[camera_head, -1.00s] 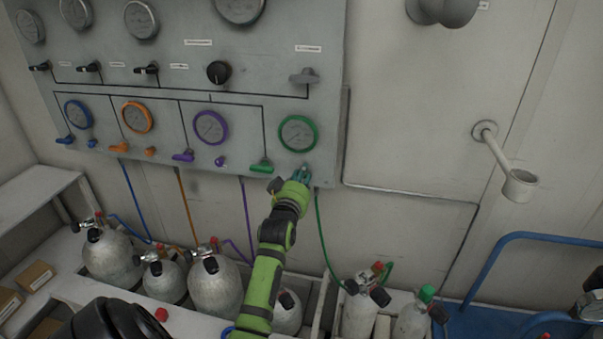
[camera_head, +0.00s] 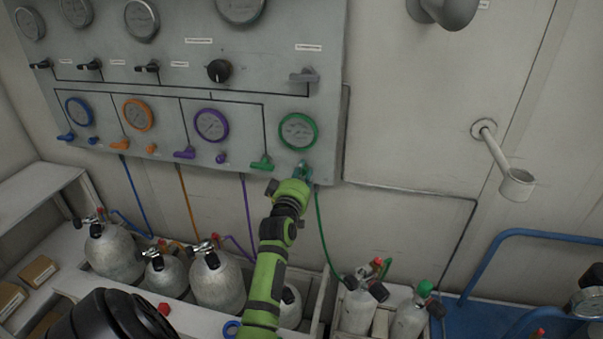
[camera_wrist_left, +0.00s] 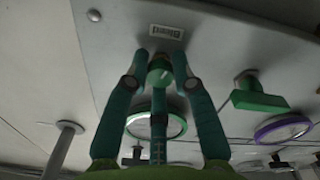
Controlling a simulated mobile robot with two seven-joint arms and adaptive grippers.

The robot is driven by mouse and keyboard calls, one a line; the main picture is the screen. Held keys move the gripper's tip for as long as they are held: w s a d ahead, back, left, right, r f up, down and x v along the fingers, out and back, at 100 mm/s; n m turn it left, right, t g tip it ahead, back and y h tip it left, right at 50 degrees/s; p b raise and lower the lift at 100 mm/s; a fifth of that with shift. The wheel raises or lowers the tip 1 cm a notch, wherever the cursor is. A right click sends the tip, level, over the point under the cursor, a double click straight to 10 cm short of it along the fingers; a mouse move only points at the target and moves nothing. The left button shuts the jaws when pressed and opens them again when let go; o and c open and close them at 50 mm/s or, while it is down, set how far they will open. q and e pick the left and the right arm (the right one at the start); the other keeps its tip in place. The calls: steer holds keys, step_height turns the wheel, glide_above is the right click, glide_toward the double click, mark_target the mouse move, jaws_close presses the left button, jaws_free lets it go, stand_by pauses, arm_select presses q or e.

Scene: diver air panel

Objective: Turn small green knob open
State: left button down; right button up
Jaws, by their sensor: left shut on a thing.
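The small green knob (camera_wrist_left: 160,72) shows in the left wrist view, between the two teal fingers of my left gripper (camera_wrist_left: 159,66). The gripper is shut on it. In the head view my left gripper (camera_head: 304,170) is at the lower right of the grey panel, below the green-rimmed gauge (camera_head: 298,131), and its wrist and fingers hide the knob. The green lever handle (camera_head: 262,163) is just left of the gripper, apart from it; it also shows in the left wrist view (camera_wrist_left: 257,99). My right gripper is not in view.
The panel (camera_head: 270,95) also carries blue, orange and purple gauges, levers and knobs to the left. A green hose (camera_head: 323,235) hangs close right of my left wrist. Several gas cylinders (camera_head: 217,283) stand below. The wall right of the panel is mostly bare.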

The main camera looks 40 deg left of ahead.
arm_select(q)
steer(key=shift+d+f, duration=0.1)
steer(key=shift+f, duration=0.1)
steer(key=c, duration=1)
jaws_free()
steer(key=shift+c, duration=0.2)
steer(key=shift+r, duration=0.1)
steer(key=v, duration=1.2)
